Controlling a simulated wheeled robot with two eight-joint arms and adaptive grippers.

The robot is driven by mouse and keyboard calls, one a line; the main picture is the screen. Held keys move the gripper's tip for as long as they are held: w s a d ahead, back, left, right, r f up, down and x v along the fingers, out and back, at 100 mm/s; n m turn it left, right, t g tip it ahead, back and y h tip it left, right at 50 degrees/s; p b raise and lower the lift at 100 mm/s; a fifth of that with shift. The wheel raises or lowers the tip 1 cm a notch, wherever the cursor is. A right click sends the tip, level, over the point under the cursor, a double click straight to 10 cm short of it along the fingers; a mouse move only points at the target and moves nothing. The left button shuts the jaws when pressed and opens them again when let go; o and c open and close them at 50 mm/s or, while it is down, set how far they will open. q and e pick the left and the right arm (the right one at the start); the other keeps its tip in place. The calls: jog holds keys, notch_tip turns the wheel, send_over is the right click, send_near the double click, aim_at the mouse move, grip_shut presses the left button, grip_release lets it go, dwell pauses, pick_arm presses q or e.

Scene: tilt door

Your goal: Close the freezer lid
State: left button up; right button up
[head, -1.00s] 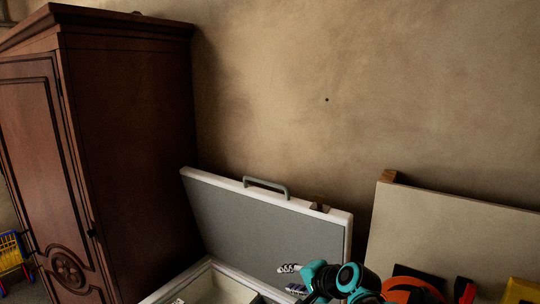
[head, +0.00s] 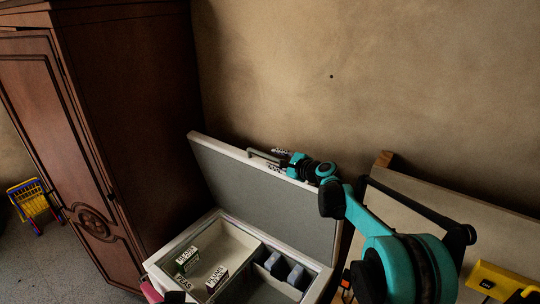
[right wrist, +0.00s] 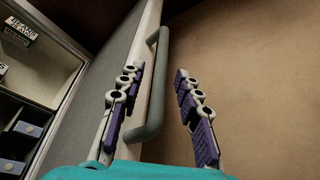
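The freezer lid (head: 265,180) stands raised and leans back, its grey inner face toward me in the head view. The open freezer box (head: 170,262) is below it. The lid's grey handle (right wrist: 155,100) runs along its top edge. My right gripper (head: 280,151) is at the top edge of the lid by the handle. In the right wrist view its fingers (right wrist: 158,95) are spread apart, one on each side of the handle. I cannot tell if either finger touches the handle or lid. My left gripper is not in view.
Small boxes and dark blocks lie inside the freezer (head: 233,247). A tall brown wardrobe (head: 130,130) stands to the left and a plain wall is behind. A pale board (head: 450,225) and a yellow object (head: 497,280) are at the right.

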jog(key=x, duration=0.2)
jog(key=shift+w+a+f, duration=0.1)
jog(key=shift+w, duration=0.2)
jog(key=shift+w+a+f, duration=0.1)
jog(key=shift+w+a, duration=0.2)
